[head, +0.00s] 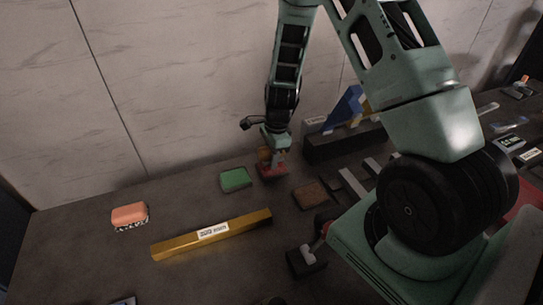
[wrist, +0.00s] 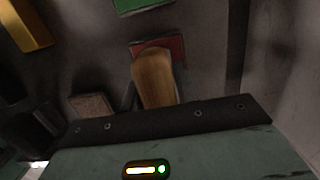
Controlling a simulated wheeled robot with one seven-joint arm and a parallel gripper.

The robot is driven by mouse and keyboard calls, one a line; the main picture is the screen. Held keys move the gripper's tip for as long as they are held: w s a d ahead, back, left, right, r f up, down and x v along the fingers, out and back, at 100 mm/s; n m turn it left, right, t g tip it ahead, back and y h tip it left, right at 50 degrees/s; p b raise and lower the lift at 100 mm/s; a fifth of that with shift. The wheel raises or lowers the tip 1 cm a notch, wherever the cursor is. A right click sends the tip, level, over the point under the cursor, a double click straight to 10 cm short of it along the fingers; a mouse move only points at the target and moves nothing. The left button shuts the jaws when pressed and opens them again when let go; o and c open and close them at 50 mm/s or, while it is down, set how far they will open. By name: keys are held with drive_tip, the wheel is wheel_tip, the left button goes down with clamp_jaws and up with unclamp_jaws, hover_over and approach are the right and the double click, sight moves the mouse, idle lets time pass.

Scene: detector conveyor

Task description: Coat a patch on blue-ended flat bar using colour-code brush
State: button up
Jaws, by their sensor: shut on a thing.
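My gripper (head: 276,152) is at the back middle of the table, pointing down and shut on a wooden-handled tool, apparently the colour-code brush. Its rounded tan handle (wrist: 154,78) shows in the wrist view; its bristles are hidden. The brush is over a red pad (head: 272,171), also seen behind the handle in the wrist view (wrist: 173,46). I cannot tell whether it touches the pad. A gold flat bar (head: 185,243) with a white label lies diagonally in front; no blue end shows on it. A slanted blue piece (head: 349,106) stands at the back right, partly hidden.
A green pad (head: 235,179) lies left of the red one and a brown pad (head: 310,195) lies right of it. An orange block (head: 129,214) sits far left. A dark block (head: 326,146) stands right of my gripper, near the wall. The table's left side is mostly clear.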

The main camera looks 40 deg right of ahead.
idle(0.3)
drive_tip(key=shift+r+p, duration=3.05)
drive_tip(key=shift+r, duration=0.45)
